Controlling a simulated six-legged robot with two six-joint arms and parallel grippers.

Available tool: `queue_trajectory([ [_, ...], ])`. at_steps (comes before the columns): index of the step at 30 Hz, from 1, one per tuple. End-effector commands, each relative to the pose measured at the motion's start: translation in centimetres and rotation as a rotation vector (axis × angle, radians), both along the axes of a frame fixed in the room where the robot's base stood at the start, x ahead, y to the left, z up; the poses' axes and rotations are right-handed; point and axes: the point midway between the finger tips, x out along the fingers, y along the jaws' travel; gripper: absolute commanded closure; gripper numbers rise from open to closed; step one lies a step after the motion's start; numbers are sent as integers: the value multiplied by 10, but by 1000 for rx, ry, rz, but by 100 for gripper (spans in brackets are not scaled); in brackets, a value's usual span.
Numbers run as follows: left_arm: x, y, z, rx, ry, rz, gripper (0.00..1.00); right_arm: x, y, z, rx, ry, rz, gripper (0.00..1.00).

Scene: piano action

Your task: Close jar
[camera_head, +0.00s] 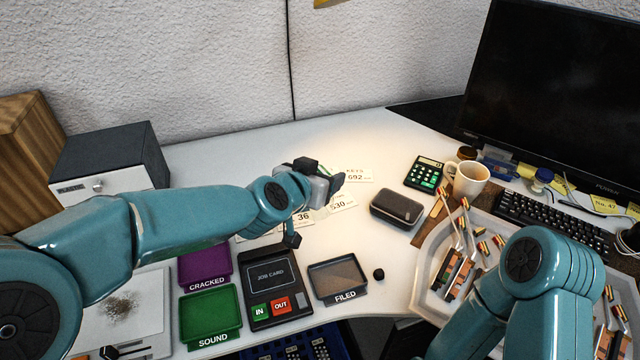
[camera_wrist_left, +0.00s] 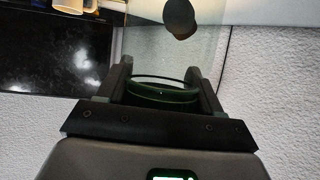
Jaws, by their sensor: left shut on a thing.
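My left gripper (camera_head: 328,178) is above the middle of the white desk. In the left wrist view its two dark fingers (camera_wrist_left: 162,78) are shut on a dark-green round glassy thing (camera_wrist_left: 160,94). I cannot tell whether this is the jar or its lid. In the head view my gripper mostly hides it. A small jar with a blue top (camera_head: 541,180) stands near the monitor, and a dark-topped brown jar (camera_head: 466,154) stands behind the mug. A small black knob-like piece (camera_head: 378,274) lies right of the FILED tray. My right gripper is out of view.
A dark case (camera_head: 397,209), a calculator (camera_head: 425,173) and a mug (camera_head: 467,180) stand right of my left gripper. A large parts tray (camera_head: 425,283) lies at right.

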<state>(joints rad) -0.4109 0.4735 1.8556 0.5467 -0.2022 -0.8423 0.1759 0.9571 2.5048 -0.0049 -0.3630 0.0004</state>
Motion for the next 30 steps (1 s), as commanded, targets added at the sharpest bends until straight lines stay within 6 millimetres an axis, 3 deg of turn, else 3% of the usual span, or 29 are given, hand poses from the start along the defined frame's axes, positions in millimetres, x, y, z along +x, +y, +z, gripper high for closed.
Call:
queue_trajectory([
  [1, 0, 0, 20, -1, -2, 0, 91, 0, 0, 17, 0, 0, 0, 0],
  [7, 0, 0, 38, -1, -2, 1, 91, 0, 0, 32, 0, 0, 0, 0],
  [26, 0, 0, 40, 0, -2, 2, 91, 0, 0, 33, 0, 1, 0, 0],
  [30, 4, 8, 39, 0, -1, 17, 91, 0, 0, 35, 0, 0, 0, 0],
])
